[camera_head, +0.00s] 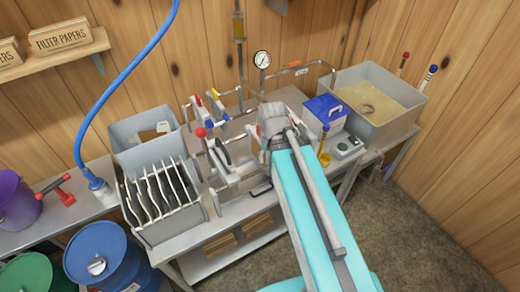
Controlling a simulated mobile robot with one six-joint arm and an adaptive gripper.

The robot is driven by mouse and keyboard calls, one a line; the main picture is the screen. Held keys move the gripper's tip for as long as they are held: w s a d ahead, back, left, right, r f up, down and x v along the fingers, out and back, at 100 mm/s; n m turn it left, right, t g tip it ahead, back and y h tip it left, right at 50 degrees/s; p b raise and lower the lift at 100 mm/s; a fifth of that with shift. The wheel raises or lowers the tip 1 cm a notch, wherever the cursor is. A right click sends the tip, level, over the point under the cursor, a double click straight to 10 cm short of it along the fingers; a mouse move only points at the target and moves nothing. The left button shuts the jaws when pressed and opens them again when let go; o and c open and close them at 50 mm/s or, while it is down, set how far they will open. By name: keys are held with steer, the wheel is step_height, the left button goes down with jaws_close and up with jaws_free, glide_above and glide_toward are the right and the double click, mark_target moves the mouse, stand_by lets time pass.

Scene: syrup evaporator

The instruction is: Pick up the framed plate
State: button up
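Several white framed plates stand upright, side by side, in a grey slotted rack (196,218) at the left of the metal table. One of these framed plates (155,194) shows near the rack's middle. White plate-like parts (222,158) also stand in the press at the table's middle, partly hidden by my arm. Which one is the task's plate I cannot tell. My teal arm reaches in from the lower right to the press. Dark parts of my gripper (262,187) seem to show low beside the wrist, right of the rack. Its fingers are too small and covered to read.
A grey bin (130,128) stands behind the rack. A blue hose (125,75) hangs at the left. Valves, pipes and a gauge (262,59) rise behind the press. A blue-lidded box (323,110) and a basin of tan liquid (412,118) stand right. Barrels (104,255) stand front left.

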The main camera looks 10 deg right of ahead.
steer(key=shift+o, duration=1)
steer(key=shift+w+r, duration=0.15)
steer(key=shift+o, duration=0.3)
steer(key=shift+w+d+r+m+p, duration=0.1)
steer(key=shift+w+r+m+p, duration=0.15)
steer(key=shift+m+p, duration=0.1)
steer(key=w+r+m+p, duration=0.5)
steer(key=w+m, duration=0.2)
steer(key=w, duration=0.1)
steer(key=w+r+m+p, duration=0.5)
steer(key=w+m, duration=0.2)
steer(key=shift+w, duration=0.4)
steer(key=shift+f, duration=0.1)
step_height(320, 180, down, 8)
steer(key=b, duration=0.8)
steer(key=shift+f+b, duration=0.25)
steer(key=shift+b, duration=0.1)
steer(key=shift+f, duration=0.1)
